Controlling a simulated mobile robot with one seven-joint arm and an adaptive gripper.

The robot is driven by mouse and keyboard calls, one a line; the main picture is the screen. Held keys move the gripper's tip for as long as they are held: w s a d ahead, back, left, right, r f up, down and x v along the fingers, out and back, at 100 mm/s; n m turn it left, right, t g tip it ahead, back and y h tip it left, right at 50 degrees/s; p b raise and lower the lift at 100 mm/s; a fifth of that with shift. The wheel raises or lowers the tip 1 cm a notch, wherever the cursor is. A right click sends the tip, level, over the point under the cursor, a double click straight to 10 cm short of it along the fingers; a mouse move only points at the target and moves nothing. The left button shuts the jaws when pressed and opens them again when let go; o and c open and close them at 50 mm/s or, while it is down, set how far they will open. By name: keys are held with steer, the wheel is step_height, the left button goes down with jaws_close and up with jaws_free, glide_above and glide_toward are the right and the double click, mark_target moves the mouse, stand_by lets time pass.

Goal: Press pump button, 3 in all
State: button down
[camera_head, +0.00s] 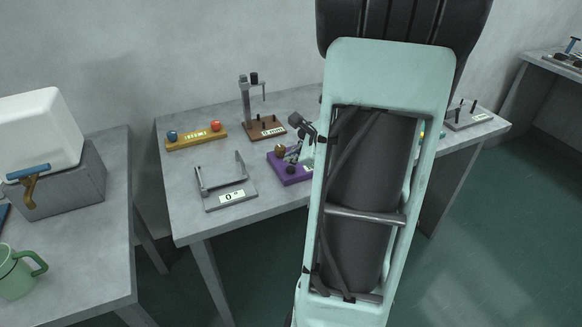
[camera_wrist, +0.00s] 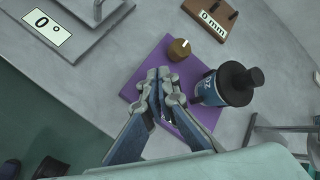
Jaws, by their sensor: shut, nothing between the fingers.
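The pump's purple base (camera_head: 281,174) sits on the middle table in the head view, partly hidden by my arm. The base also shows in the wrist view (camera_wrist: 140,88). A gold knob (camera_wrist: 179,48) stands on it, and shows in the head view (camera_head: 280,148) too. A blue cylinder with a black cap (camera_wrist: 228,88) stands at the base's right side in the wrist view.
A "0°" plate with a bent frame (camera_head: 228,196) stands left of the pump. A "0 mm" stand (camera_head: 265,130) is behind it. A yellow block with blue and red balls (camera_head: 197,136) is at the back left. Bare tabletop lies between them.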

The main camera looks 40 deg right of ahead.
mark_target(292, 170)
step_height(292, 170, up, 5)
steer(key=p, duration=0.3)
steer(key=shift+f, duration=0.15)
stand_by(1.7)
